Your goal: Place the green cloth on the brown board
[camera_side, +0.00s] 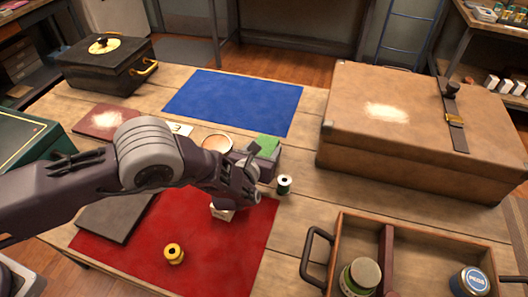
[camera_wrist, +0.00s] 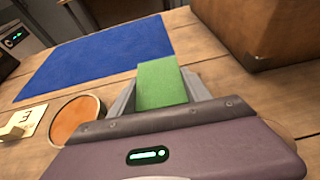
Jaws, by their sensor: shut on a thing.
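The green cloth (camera_side: 267,144) is a small flat green piece at the tip of my gripper (camera_side: 258,158). In the wrist view the green cloth (camera_wrist: 162,84) sits between the two grey fingers of my gripper (camera_wrist: 163,88), which is shut on it. A dark grey-brown flat board (camera_side: 112,217) lies at the left front of the table, beside the red cloth and partly behind my arm. A reddish-brown flat piece (camera_side: 93,118) with a white patch lies farther back; I cannot tell which is the brown board.
A blue cloth (camera_side: 235,98) and a red cloth (camera_side: 225,260) lie flat. A large case (camera_side: 400,150) and a divided tray (camera_side: 345,222) fill the right.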

